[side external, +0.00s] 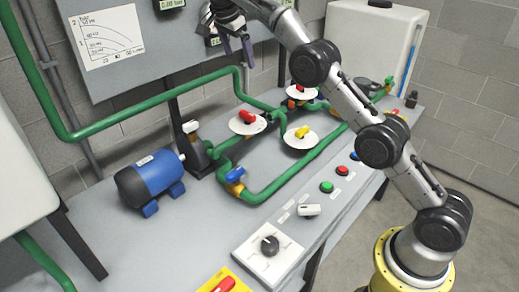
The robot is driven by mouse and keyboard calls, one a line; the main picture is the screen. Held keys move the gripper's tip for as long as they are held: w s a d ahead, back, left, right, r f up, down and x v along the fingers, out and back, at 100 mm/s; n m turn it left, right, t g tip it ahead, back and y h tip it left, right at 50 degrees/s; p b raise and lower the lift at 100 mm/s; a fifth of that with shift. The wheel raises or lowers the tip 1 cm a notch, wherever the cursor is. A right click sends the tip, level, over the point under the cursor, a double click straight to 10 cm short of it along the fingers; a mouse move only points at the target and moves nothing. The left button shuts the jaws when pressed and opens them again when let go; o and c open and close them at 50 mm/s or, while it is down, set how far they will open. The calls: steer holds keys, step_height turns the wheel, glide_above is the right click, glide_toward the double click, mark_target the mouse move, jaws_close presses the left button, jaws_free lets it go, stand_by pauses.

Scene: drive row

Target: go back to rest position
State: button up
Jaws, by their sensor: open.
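My gripper (236,47) is at the top of the side external view, raised above the bench in front of the grey panel. It is open, and I see nothing between its fingers. It is apart from the valves and pipes below it. My arm reaches up and left from its yellow base at the lower right. No object marks a rest position.
Green pipes (290,187) carry discs with red (247,116) and yellow (302,131) handles. A blue motor (149,180), a black knob (269,245) and green (327,187) and red (342,170) buttons sit on the bench. A white tank (375,45) stands behind.

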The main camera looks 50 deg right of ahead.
steer(key=s+a+r+n+t+y, duration=0.1)
steer(key=s+r+n+t, duration=0.15)
steer(key=s+r, duration=1.45)
steer(key=s+a+f+n+t+y, duration=0.15)
steer(key=s+f+n, duration=0.3)
steer(key=s, duration=0.55)
steer(key=s+a+f+n+y, duration=0.15)
steer(key=s+f+n, duration=0.3)
steer(key=s, duration=0.65)
steer(key=s+a+f+n, duration=0.1)
steer(key=s+f+n, duration=0.1)
steer(key=f, duration=0.5)
steer(key=s+a+f+n, duration=0.2)
steer(key=s+f+n, duration=0.1)
steer(key=f+n, duration=0.2)
steer(key=shift+s+f, duration=0.15)
steer(key=shift+f, duration=0.95)
